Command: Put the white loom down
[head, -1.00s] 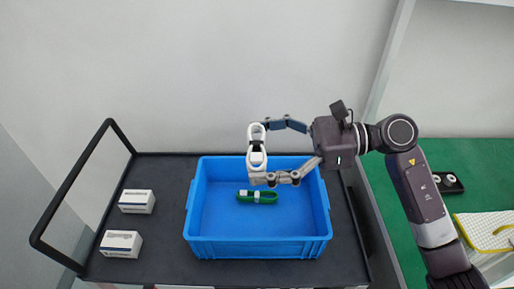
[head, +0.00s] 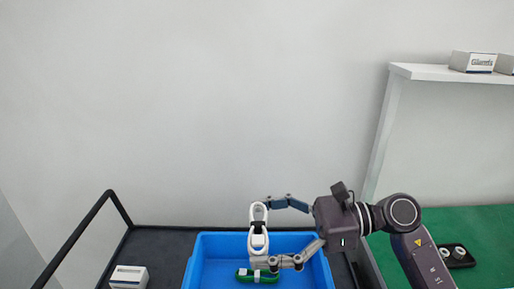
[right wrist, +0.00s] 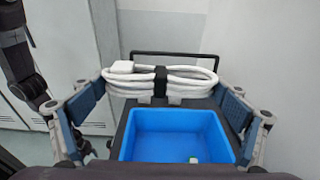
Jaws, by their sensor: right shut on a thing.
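The white loom (head: 258,243) is a looped cable bundle, held upright above the blue crate (head: 205,263) in the head view. My right gripper (head: 268,234) is shut on it. In the right wrist view the white loom (right wrist: 195,82) stretches between the two fingers, with a dark band around its middle and a white connector. A green loom (head: 243,277) with a light band lies in the crate, below the white one. The crate's front is cut off in the head view. My left gripper does not show.
A black cart top (head: 165,245) with a black rail (head: 80,237) carries the crate. A white box (head: 129,277) sits left of the crate. At right are a green surface (head: 490,230) with a dark holder (head: 456,256), and a shelf (head: 430,74) with boxes.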

